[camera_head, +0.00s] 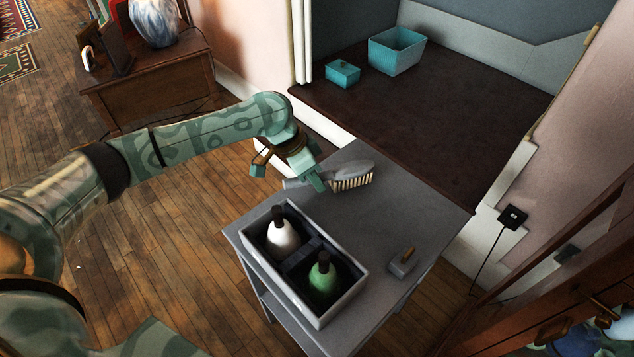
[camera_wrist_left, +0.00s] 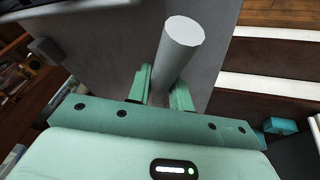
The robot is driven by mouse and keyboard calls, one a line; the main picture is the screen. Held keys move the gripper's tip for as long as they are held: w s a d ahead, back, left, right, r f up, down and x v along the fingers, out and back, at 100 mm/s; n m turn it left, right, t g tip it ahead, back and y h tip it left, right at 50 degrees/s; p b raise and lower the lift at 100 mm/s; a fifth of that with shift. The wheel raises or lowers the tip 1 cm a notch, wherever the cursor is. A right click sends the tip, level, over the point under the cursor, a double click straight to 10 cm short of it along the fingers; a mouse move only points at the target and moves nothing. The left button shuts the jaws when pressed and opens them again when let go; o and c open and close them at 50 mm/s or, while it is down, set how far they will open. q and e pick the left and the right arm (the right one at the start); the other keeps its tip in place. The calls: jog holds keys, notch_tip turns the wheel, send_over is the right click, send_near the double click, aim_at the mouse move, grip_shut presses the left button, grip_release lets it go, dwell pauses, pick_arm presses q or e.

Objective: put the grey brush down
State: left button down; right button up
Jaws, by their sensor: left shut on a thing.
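The grey brush (camera_head: 354,172) with pale bristles pointing down is in my left gripper (camera_head: 315,181), over the back part of the grey side table (camera_head: 385,205). The fingers are shut around its handle, and the handle's end pokes out to the left of them. In the left wrist view the round grey handle (camera_wrist_left: 182,42) stands between the two green fingers of the left gripper (camera_wrist_left: 162,92). I cannot tell whether the bristles touch the tabletop. My right gripper is not in view.
On the table, a grey divided caddy (camera_head: 344,311) holds a white bottle (camera_head: 283,235) and a green bottle (camera_head: 323,279). A small grey block with a wooden handle (camera_head: 403,262) stands right of it. Bare tabletop lies between brush and block. Teal boxes (camera_head: 397,52) sit on a dark surface behind.

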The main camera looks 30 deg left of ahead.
pick_arm(q)
jog(key=shift+f, duration=0.3)
jog(key=c, duration=1.3)
grip_release()
jog(key=shift+f, duration=0.2)
jog(key=shift+o, duration=0.2)
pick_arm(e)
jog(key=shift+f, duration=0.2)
pick_arm(q)
jog(key=shift+r, duration=0.25)
jog(key=p+v, duration=0.6)
jog(key=v, duration=0.6)
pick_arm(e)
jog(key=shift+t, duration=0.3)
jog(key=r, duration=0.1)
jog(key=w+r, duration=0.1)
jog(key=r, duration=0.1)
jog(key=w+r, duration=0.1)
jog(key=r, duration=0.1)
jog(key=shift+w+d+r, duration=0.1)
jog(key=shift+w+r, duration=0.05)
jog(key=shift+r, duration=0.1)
